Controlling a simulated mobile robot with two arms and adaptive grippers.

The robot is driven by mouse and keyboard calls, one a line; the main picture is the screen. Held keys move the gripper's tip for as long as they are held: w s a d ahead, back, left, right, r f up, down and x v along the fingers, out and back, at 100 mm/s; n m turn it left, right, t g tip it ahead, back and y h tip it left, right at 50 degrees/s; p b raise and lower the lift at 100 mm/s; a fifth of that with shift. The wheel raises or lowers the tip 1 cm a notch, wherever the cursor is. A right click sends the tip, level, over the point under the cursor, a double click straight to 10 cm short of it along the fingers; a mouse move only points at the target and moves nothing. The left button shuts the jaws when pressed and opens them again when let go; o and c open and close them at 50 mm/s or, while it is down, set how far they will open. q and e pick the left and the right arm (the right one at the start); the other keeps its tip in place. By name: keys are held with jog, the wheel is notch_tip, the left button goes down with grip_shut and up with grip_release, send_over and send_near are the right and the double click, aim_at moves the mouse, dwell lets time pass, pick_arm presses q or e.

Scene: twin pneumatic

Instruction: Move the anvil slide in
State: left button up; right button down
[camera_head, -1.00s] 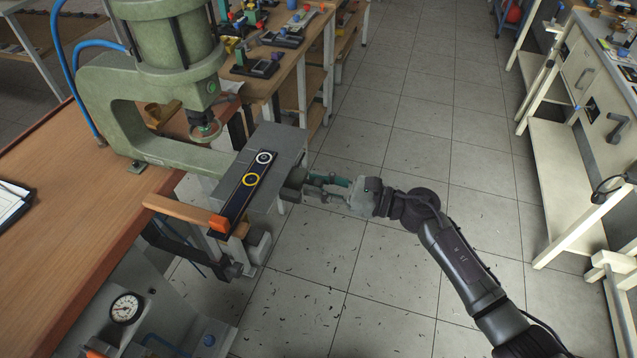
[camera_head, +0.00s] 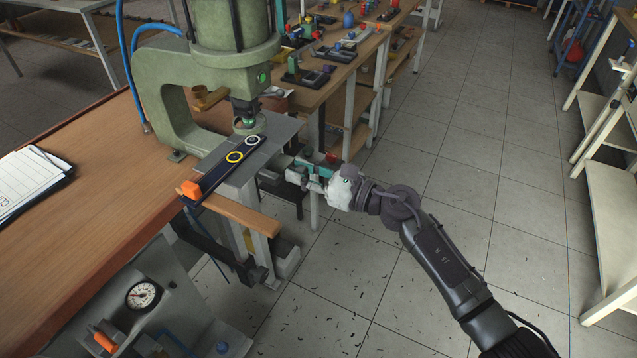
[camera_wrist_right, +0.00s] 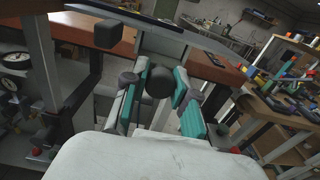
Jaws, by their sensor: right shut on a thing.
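The anvil slide is a grey plate (camera_head: 272,138) on the green press (camera_head: 175,92), partly under the ram (camera_head: 247,116). A dark strip (camera_head: 215,176) with a white ring, a yellow ring and an orange end lies along its top. My right gripper (camera_head: 290,174) is at the slide's right side. The wrist view shows its teal fingers (camera_wrist_right: 163,90) closed about a dark round knob (camera_wrist_right: 160,81) below the plate's edge (camera_wrist_right: 140,27). The contact is partly hidden in the head view. My left gripper is not in view.
A wooden bar (camera_head: 240,212) sticks out below the slide's near side. A clipboard (camera_head: 32,180) lies on the wooden bench (camera_head: 95,165). A pressure gauge (camera_head: 143,295) sits on a grey panel at lower left. Other benches stand behind and right. The tiled floor right of the press is open.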

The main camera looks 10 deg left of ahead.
jog(key=c, duration=1.3)
grip_release()
jog(key=shift+a+r, duration=0.1)
jog(key=o, duration=0.4)
jog(key=shift+w+a, duration=0.1)
jog(key=shift+a, duration=0.1)
jog(key=shift+d, duration=0.1)
jog(key=v, duration=1.2)
